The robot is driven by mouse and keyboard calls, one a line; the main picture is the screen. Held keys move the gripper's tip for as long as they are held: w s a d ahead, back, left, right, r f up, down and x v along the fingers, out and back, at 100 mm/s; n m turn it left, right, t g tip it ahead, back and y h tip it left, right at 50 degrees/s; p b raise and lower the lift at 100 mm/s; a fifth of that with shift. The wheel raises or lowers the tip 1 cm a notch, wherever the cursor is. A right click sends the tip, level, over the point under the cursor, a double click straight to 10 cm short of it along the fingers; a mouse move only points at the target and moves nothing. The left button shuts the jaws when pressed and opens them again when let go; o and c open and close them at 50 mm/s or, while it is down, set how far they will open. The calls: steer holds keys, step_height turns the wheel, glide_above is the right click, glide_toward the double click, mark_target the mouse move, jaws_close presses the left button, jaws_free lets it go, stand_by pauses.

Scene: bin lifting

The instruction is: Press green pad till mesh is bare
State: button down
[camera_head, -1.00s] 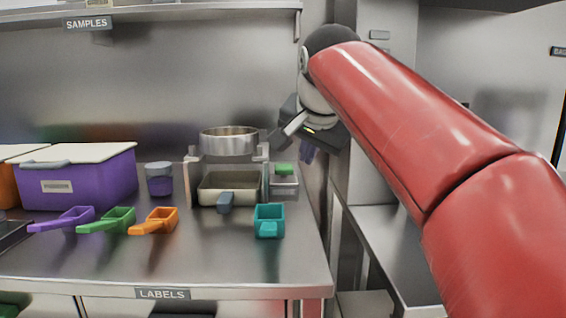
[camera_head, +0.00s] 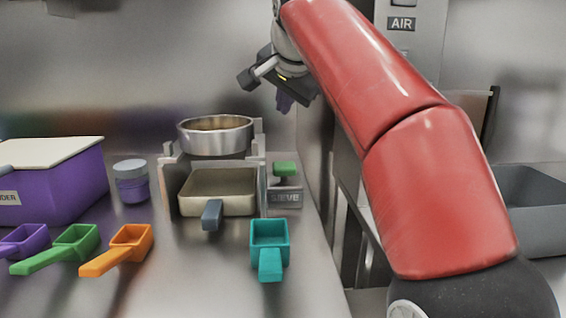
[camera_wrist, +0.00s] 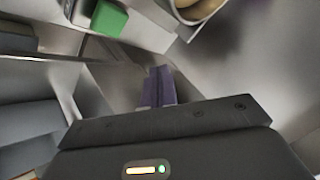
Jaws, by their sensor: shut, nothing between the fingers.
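The green pad (camera_head: 285,168) sits on a small grey block labelled SIEVE, right of the sieve stand. It also shows in the wrist view (camera_wrist: 109,21), at the upper left. The round metal sieve (camera_head: 216,136) rests on its stand above a tan pan (camera_head: 220,192) with a grey handle. The wrist view shows part of the sieve (camera_wrist: 190,10) with tan material in it; I see no bare mesh. My gripper (camera_head: 284,101) is shut and empty, its purple fingers (camera_wrist: 157,78) together. It hangs in the air above the pad, apart from it.
A teal scoop (camera_head: 269,245) lies in front of the pad. Orange (camera_head: 127,243), green (camera_head: 66,246) and purple scoops lie at the left, before a lidded purple bin (camera_head: 50,185). A purple jar (camera_head: 131,182) stands beside the stand. A grey tub (camera_head: 535,210) is at the right.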

steer(key=shift+f, duration=0.1)
steer(key=b, duration=0.6)
glide_toward(283, 163)
steer(key=w+f, duration=0.1)
steer(key=w, duration=0.2)
steer(key=w+f, duration=0.1)
steer(key=w, duration=0.1)
steer(key=shift+a+f, duration=0.3)
steer(key=shift+f, duration=0.05)
stand_by(1.2)
steer(key=shift+f, duration=0.4)
steer(key=shift+f+b, duration=0.7)
stand_by(0.9)
steer(key=shift+r+p, duration=1.15)
steer(key=shift+p, duration=0.05)
